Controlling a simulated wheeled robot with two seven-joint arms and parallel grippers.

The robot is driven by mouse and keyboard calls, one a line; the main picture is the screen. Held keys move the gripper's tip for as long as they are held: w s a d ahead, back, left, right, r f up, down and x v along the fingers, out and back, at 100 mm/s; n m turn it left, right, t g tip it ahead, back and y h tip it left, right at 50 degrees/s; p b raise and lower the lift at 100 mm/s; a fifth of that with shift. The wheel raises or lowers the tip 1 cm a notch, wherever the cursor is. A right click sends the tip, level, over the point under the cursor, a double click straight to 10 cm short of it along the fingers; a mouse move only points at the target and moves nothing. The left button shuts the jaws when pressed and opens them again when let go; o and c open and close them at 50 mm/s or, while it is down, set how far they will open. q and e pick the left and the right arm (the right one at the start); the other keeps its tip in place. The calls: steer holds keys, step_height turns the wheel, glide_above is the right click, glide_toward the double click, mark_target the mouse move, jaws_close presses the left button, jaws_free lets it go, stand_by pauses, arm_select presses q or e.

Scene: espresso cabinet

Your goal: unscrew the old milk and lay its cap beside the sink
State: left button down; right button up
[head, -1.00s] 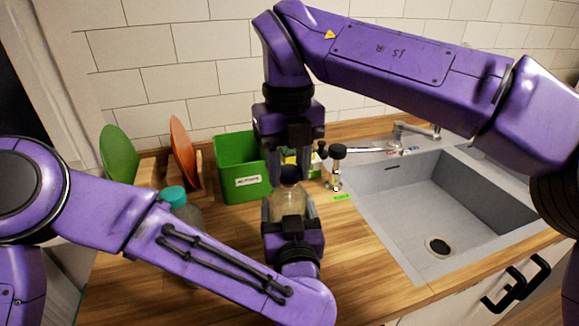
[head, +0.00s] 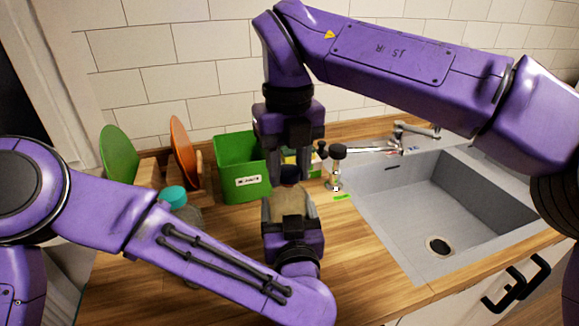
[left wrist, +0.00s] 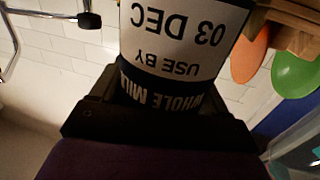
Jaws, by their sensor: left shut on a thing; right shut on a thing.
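The milk bottle (head: 290,199) stands upright in front of the green bin, with a dark blue cap (head: 290,173) at its top. My left gripper (head: 291,212) is shut around the bottle's body from the front. In the left wrist view the bottle (left wrist: 180,40) fills the middle, its label reading "USE BY 03 DEC" and "WHOLE MILK" upside down. My right gripper (head: 290,168) points down from above, shut on the cap, its fingers on either side. Whether the cap is loose from the neck cannot be told. The sink (head: 385,245) lies to the right.
A green bin (head: 232,180) with a label stands behind left. A rack with a green plate (head: 118,155) and orange plate (head: 183,150), and a teal-capped bottle (head: 173,196), are at left. A chrome fitting (head: 336,165) stands by the sink. Counter (head: 352,245) left of the sink is clear.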

steer(key=shift+s, duration=0.1)
steer(key=o, duration=1.2)
